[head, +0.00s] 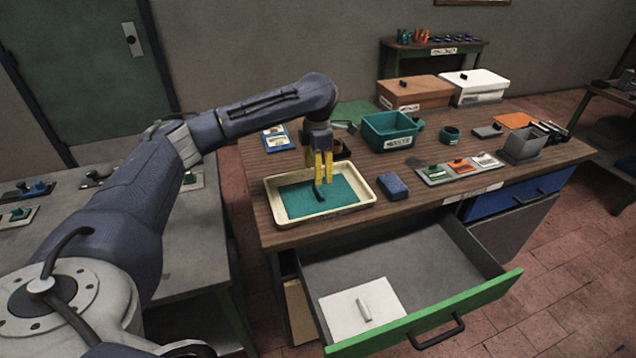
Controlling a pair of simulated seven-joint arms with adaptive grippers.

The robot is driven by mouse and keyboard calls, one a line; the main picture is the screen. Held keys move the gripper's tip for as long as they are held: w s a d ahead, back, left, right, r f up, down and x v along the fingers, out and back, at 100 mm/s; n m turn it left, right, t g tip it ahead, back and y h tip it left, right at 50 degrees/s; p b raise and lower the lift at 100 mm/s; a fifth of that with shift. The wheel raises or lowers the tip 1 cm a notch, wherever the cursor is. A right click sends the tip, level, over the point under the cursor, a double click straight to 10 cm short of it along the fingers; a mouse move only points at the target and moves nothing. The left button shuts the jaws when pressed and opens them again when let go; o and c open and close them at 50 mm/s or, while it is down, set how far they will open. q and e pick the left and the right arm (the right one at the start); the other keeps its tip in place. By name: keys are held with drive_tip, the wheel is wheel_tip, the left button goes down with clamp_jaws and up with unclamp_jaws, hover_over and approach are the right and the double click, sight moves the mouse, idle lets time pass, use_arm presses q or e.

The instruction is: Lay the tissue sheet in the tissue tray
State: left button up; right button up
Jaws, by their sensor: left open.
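A shallow cream tray (372,197) stands at the front left of the wooden bench, with a flat teal sheet or lining (343,190) inside it. A white square sheet (345,316) with a small white grip piece lies flat in the open green-fronted drawer. I cannot tell from any label which of these is the tissue sheet. My left gripper (319,178), with yellow fingers, points down over the tray and is open. A dark narrow piece (318,198) shows just below its fingers; whether the fingers touch it is unclear. My right gripper is not in view.
The open drawer (440,268) juts out from the bench front. A blue block (393,186) sits right of the tray. A teal waste bin (390,131), a strip of small coloured parts (459,168) and a grey metal box (522,147) stand farther right. Lidded boxes are behind.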

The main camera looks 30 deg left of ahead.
sight(318, 189)
use_arm(q)
drive_tip(key=shift+r, duration=2.45)
